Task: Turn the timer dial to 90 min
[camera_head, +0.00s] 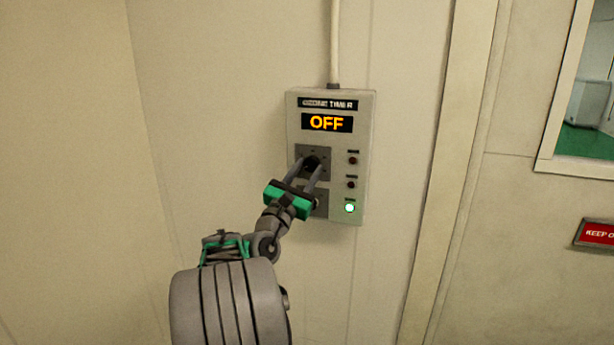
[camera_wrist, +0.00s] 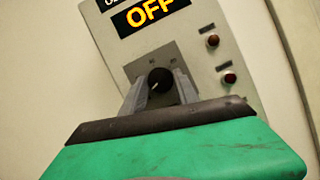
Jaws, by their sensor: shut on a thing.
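The grey timer box (camera_head: 368,150) is on the wall, with an amber display reading OFF (camera_head: 327,123); the display also shows in the wrist view (camera_wrist: 152,14). The black timer dial (camera_head: 311,162) is at the box's upper left, below the display. In the wrist view the round dial (camera_wrist: 160,80) has a light pointer mark. My gripper (camera_head: 309,168) reaches up from below, its two grey fingers shut on the dial, one on each side. The fingers also show in the wrist view (camera_wrist: 160,91). The dial's scale is mostly too small to read.
A second square plate (camera_head: 319,203) on the box is partly hidden by my gripper. Two dark buttons (camera_head: 352,160) and a lit white lamp (camera_head: 349,208) run down the box's right side. A conduit (camera_head: 335,45) rises above. A red sign (camera_head: 596,235) hangs at the far right.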

